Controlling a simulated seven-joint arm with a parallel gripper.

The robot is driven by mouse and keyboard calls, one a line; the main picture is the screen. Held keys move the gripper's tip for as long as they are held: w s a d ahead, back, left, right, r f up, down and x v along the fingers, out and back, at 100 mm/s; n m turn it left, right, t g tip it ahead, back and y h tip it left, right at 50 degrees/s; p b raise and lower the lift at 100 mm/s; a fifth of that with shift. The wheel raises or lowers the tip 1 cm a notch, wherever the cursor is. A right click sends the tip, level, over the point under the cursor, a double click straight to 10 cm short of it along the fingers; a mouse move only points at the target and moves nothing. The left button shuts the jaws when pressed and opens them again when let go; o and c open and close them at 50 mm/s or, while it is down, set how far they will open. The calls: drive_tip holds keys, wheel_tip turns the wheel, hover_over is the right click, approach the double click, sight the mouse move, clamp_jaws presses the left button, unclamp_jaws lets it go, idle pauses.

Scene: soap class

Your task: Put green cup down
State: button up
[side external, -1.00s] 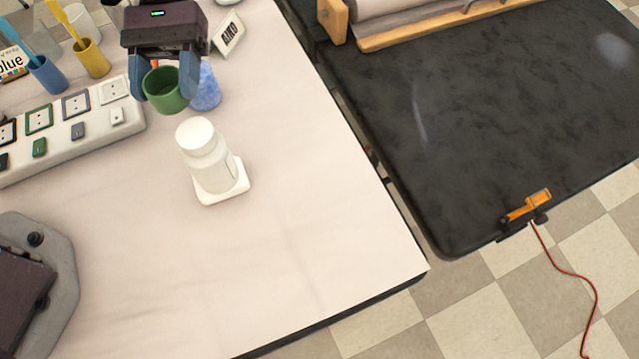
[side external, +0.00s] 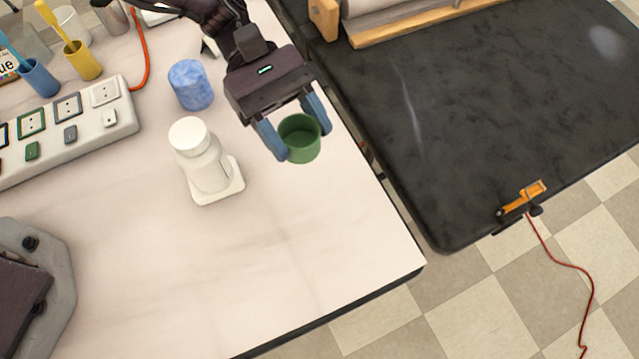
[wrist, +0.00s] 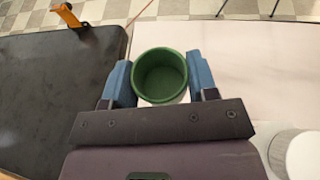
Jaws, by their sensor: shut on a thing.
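The green cup (side external: 302,144) is between the two blue fingers of my gripper (side external: 292,140), near the right edge of the white table. My gripper is shut on the cup's sides. The cup is empty and its mouth faces up. In the wrist view the cup (wrist: 160,78) sits between the fingers. Whether its base touches the table or hangs above it, I cannot tell.
A white bottle (side external: 201,160) on a square white coaster (side external: 232,183) stands left of the cup. A blue marbled cylinder (side external: 190,86) is behind it. A socket strip (side external: 60,145) lies at the left. The table's front middle is clear. A black table (side external: 470,130) is at the right.

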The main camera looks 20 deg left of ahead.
drive_tip(key=shift+s+d+f, duration=0.1)
drive_tip(key=shift+d+f, duration=0.25)
drive_tip(key=shift+d, duration=0.25)
drive_tip(key=shift+d+f, duration=0.3)
drive_tip(key=shift+d, duration=0.25)
hover_over(318, 189)
drive_tip(key=shift+n, duration=0.3)
wheel_tip(318, 189, down, 5)
drive_tip(key=shift+f, duration=0.2)
drive_tip(key=shift+h, duration=0.3)
drive_tip(key=shift+f, duration=2.3)
drive_tip(key=shift+f, duration=0.1)
drive_tip(key=o, duration=0.9)
drive_tip(key=v, duration=1.2)
drive_tip(key=shift+s+r, duration=0.1)
drive_tip(key=shift+r, duration=0.2)
